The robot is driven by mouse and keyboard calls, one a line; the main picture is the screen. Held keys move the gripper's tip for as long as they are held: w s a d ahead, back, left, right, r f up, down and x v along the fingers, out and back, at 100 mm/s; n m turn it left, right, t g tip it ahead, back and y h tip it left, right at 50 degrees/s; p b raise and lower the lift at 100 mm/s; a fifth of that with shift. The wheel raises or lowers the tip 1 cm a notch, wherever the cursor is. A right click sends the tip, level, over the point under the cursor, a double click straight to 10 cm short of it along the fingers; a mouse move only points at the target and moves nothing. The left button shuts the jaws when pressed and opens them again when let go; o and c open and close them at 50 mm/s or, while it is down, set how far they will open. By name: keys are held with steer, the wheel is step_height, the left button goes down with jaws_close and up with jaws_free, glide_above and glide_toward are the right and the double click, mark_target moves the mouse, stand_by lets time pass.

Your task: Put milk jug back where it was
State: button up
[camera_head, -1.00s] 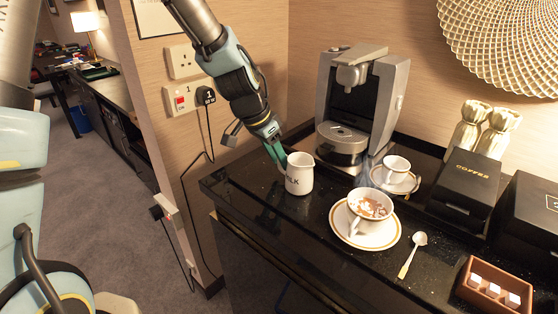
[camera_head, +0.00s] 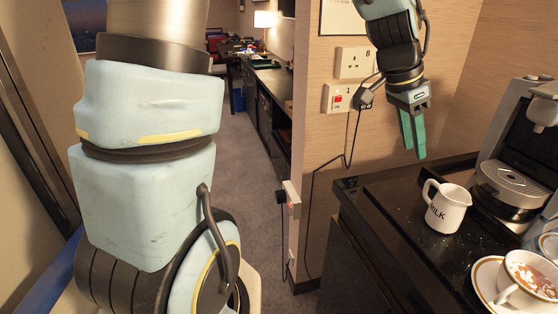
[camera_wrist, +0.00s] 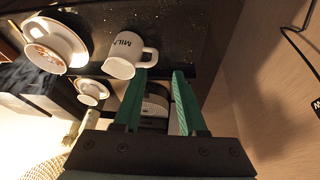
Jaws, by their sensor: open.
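The white milk jug (camera_head: 447,208), marked MILK, stands upright on the black counter, left of the coffee machine. Its handle points left in the head view. My gripper (camera_head: 416,150) is open and empty, with green fingers pointing down. It is above and to the left of the jug, apart from it. In the wrist view the jug (camera_wrist: 124,54) shows beyond the left finger of my gripper (camera_wrist: 158,98), with nothing between the fingers.
The coffee machine (camera_head: 522,150) stands right of the jug. A cup of coffee (camera_head: 528,280) on a saucer (camera_head: 486,275) is at the lower right. The wall with sockets (camera_head: 354,62) and a plugged cable is behind my gripper. The counter's left end (camera_head: 372,205) is clear.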

steer(key=w+a+f+n+t+y, duration=0.1)
steer(key=w+a+f+n, duration=0.2)
steer(key=a, duration=0.6)
steer(key=w+a+f+n+t+y, duration=0.1)
steer(key=w+a+n, duration=0.25)
steer(key=a, duration=0.55)
steer(key=s+a+f+n+y, duration=0.1)
steer(key=a+n, duration=0.3)
steer(key=a, duration=0.4)
steer(key=s+a+f+n+y, duration=0.1)
steer(key=s+a+f+n, duration=0.1)
steer(key=a+n, duration=0.3)
steer(key=s+a, duration=0.1)
steer(key=a, duration=0.2)
steer(key=shift+a+f, duration=0.35)
